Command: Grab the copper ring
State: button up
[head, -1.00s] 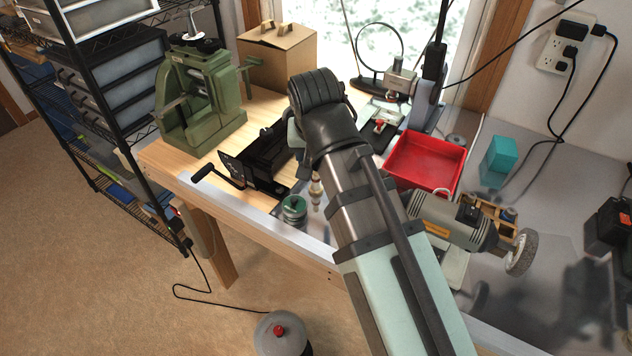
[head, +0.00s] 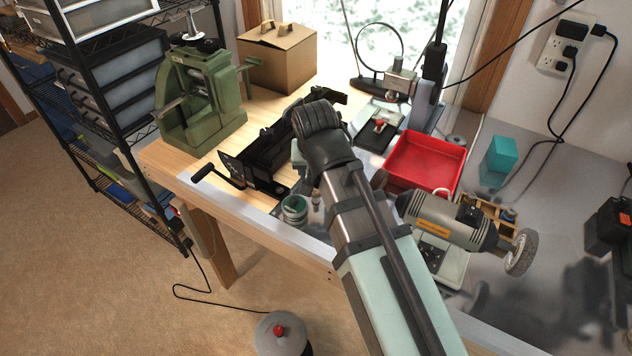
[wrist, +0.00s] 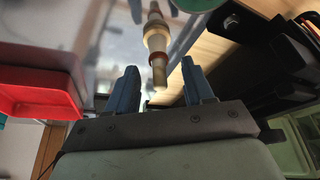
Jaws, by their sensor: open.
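In the wrist view, a reddish-brown copper ring (wrist: 158,57) sits around a pale, tapered, stick-like post (wrist: 156,38). My gripper (wrist: 161,76) is open, with one blue-grey finger on each side of the post's near end. Nothing is gripped, and the ring shows just beyond the fingertips. In the head view, my arm hides the fingers. Part of the post (head: 317,200) shows just left of my arm, beside a round green-topped container (head: 294,208); the ring cannot be made out there.
A red tray (head: 425,163) lies right of my arm, with a grey bench motor (head: 445,220) in front of it. A black machine with a crank (head: 258,165) stands to the left. A green rolling mill (head: 200,100) and a cardboard box (head: 278,58) stand farther back.

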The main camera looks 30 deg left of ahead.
jog(key=shift+x, duration=1.6)
jog(key=shift+c, duration=0.3)
grip_shut()
